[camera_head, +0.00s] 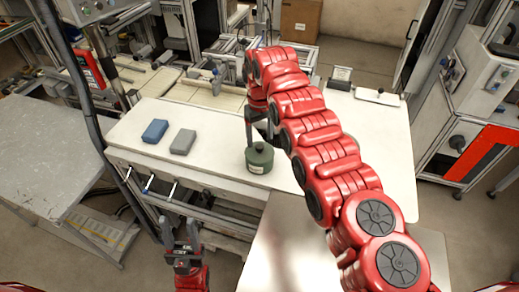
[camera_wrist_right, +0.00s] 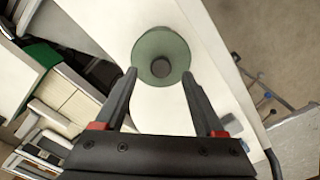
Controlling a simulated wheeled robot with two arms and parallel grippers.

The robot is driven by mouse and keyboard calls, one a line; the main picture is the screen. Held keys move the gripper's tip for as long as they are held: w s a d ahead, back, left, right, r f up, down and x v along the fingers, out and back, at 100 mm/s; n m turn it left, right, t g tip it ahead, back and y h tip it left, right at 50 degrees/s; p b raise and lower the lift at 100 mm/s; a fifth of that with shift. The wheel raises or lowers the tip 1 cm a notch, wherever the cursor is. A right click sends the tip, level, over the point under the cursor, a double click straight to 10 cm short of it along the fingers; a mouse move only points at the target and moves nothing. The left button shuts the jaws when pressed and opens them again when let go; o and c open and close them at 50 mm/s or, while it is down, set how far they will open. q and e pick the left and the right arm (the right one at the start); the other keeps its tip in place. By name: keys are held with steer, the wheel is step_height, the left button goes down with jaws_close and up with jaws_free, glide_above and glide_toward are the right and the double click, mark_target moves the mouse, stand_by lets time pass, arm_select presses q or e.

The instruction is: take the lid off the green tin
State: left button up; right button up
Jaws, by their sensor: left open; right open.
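The green tin (camera_head: 259,163) stands upright on the white table, with a pale label on its front. Its lid (camera_head: 252,153) is on, with a dark knob in the middle. In the right wrist view, the round lid (camera_wrist_right: 146,50) and knob (camera_wrist_right: 161,68) lie ahead, between my fingertips. My right gripper (camera_head: 261,124) points down above the tin, open and empty; its fingers also show in the wrist view (camera_wrist_right: 160,75). My left gripper (camera_head: 181,236) is open and empty, in front of the table's near edge, away from the tin.
A blue block (camera_head: 154,132) and a grey block (camera_head: 183,142) lie on the white table (camera_head: 215,170), left of the tin. A white plate with a black knob (camera_head: 377,97) lies at the back right. The tabletop right of the tin is largely clear.

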mark_target(260, 145)
step_height(260, 145, down, 2)
steer(key=shift+s+f+p, duration=0.1)
steer(key=shift+f+p, duration=0.05)
steer(key=shift+p, duration=0.4)
steer(key=shift+f, duration=0.4)
jaws_close()
